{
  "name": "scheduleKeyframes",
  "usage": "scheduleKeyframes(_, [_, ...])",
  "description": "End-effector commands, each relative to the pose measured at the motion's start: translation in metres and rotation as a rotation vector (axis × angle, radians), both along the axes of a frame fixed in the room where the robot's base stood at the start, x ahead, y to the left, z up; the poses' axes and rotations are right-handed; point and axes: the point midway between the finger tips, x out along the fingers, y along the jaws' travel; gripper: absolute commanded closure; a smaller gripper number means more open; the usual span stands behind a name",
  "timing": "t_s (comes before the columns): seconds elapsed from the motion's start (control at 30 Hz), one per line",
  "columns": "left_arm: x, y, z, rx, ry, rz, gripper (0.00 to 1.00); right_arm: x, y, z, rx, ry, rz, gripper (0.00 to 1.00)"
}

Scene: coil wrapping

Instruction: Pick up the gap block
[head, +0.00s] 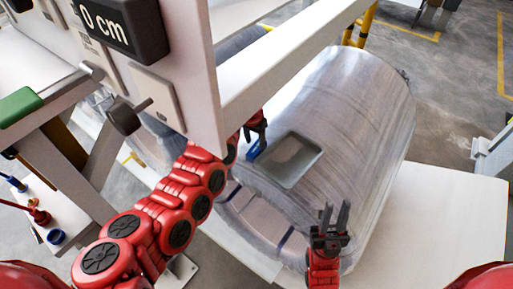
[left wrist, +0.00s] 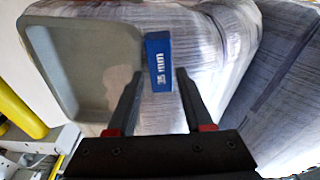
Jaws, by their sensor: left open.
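The gap block is blue and marked "35 mm" in the left wrist view (left wrist: 158,62). In the head view the gap block (head: 253,150) shows at the left edge of a shallow grey-green tray (head: 318,153) on top of a wrapped coil (head: 370,100). My left gripper (head: 257,132) is over the block, partly hidden by the white frame. In the left wrist view its open fingers (left wrist: 160,76) point at the block, with one finger to each side. I cannot tell whether they touch it. My right gripper (head: 333,216) is open and empty in front of the coil.
A white machine frame (head: 290,65) with a "0 cm" display (head: 118,25) stands close to my left arm. A side table (head: 65,210) with small tools is at the lower left. The coil rests by a pale platform (head: 440,215); floor is clear at the upper right.

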Motion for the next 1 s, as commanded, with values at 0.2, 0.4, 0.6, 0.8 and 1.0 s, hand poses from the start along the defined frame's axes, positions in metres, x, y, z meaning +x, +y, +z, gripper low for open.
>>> scheduleKeyframes(0.2, [0.004,-0.003,-0.022,0.004,0.007,-0.003,0.49,0.0,0.0,0.02,0.0,0.0,0.0,0.73])
scheduleKeyframes(0.4, [0.007,-0.003,-0.034,0.002,0.003,0.0,0.49,0.0,0.0,0.023,0.0,0.0,0.0,0.73])
scheduleKeyframes(0.6, [0.007,-0.003,-0.035,0.001,0.001,0.0,0.49,0.0,0.0,0.022,0.0,0.0,0.0,0.73])
scheduleKeyframes(0.8, [0.007,-0.003,-0.035,0.001,0.002,0.0,0.83,0.0,0.0,0.022,0.0,0.0,0.0,0.73])
scheduleKeyframes(1.0, [0.007,-0.003,-0.035,0.001,0.002,0.0,1.0,0.0,0.0,0.022,0.0,0.0,0.0,0.73])
